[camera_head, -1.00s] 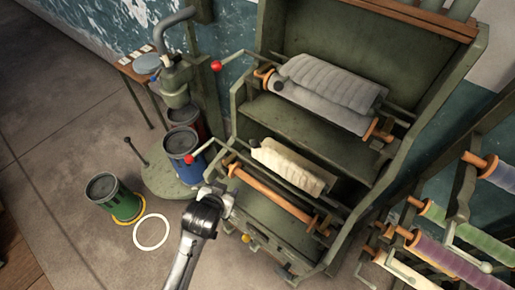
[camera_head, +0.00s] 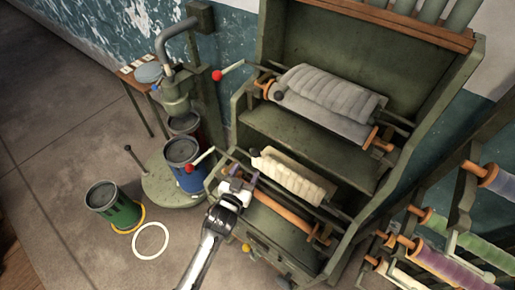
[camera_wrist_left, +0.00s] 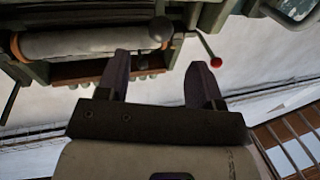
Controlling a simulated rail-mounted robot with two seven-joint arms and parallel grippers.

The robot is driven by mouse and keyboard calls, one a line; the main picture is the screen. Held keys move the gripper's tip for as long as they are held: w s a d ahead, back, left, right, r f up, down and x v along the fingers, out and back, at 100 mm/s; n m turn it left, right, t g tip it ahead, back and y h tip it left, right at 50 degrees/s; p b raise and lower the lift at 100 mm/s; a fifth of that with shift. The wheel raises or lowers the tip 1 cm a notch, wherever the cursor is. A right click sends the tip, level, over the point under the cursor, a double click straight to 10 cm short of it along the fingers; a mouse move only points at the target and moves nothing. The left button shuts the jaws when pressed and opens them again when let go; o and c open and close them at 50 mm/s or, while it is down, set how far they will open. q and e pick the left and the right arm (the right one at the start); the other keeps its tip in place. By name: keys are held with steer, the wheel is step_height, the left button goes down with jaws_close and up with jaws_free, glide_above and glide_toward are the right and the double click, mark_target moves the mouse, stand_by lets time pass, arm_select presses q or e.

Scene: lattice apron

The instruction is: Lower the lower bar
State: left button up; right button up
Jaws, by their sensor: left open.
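The lower bar (camera_head: 225,150) is a thin grey-green rod with a red ball (camera_head: 190,168) at its left end, in front of the machine's lower level. A cream roll (camera_head: 292,178) with a dark knob (camera_head: 254,153) lies beside it. My left gripper (camera_head: 242,177) is open just right of and slightly below the red ball, over the left end of an orange roller (camera_head: 280,213). In the left wrist view its two dark fingers (camera_wrist_left: 162,82) are spread with nothing between them. A red ball (camera_wrist_left: 215,62) shows beyond the right finger. Contact with the bar cannot be told.
An upper bar with a red ball (camera_head: 216,75) and a grey roll (camera_head: 330,90) sits above. A blue bucket (camera_head: 187,168) stands close left, a green bucket (camera_head: 115,205) further left. A rack of coloured rolls (camera_head: 440,255) stands right.

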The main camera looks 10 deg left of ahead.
arm_select(q)
steer(key=x, duration=1)
steer(key=shift+w, duration=0.2)
steer(key=shift+c, duration=0.2)
jaws_close()
